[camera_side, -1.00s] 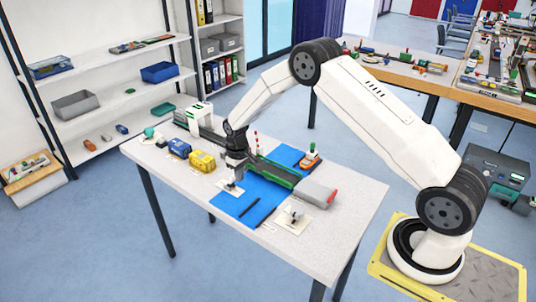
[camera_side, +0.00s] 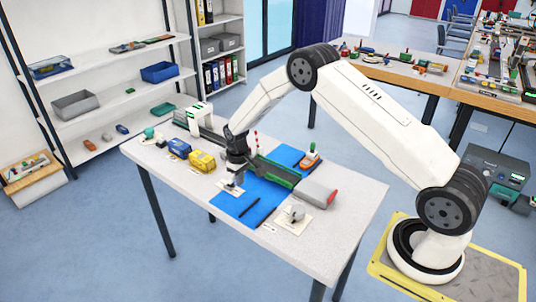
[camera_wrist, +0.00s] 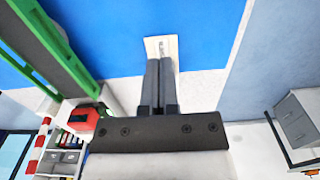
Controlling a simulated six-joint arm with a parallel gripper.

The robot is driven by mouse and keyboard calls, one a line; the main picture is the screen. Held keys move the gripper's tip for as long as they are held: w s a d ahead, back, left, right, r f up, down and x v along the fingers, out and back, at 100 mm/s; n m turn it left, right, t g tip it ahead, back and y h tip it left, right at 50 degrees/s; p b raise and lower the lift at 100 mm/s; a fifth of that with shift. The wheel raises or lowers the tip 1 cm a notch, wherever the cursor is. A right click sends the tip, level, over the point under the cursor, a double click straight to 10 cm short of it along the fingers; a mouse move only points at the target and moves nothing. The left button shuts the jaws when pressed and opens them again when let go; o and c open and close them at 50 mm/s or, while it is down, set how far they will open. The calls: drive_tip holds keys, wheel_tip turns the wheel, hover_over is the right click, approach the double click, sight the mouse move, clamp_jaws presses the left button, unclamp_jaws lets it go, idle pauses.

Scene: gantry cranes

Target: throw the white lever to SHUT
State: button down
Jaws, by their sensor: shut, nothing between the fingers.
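My gripper (camera_side: 233,184) points down at the front left edge of the blue mat, low over a small pale plate (camera_side: 229,190). In the wrist view my gripper (camera_wrist: 160,62) has its two dark fingers together, with nothing between them. Their tips reach the near part of the pale plate (camera_wrist: 169,45), which has a small grey detail on it. Whether they touch anything there I cannot tell. A second pale plate (camera_side: 293,227) with a rounded whitish piece (camera_side: 294,212) stands near the table's front edge. I cannot read any SHUT marking, nor tell which fixture carries the white lever.
Yellow (camera_side: 202,161) and blue (camera_side: 179,148) blocks stand left of my gripper. A red-and-orange boat-like piece (camera_side: 310,159) is behind the track.

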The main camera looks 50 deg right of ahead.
drive_tip(key=shift+w, duration=1.75)
drive_tip(key=shift+s, duration=0.55)
drive_tip(key=shift+r, duration=0.15)
drive_tip(key=shift+r, duration=3.35)
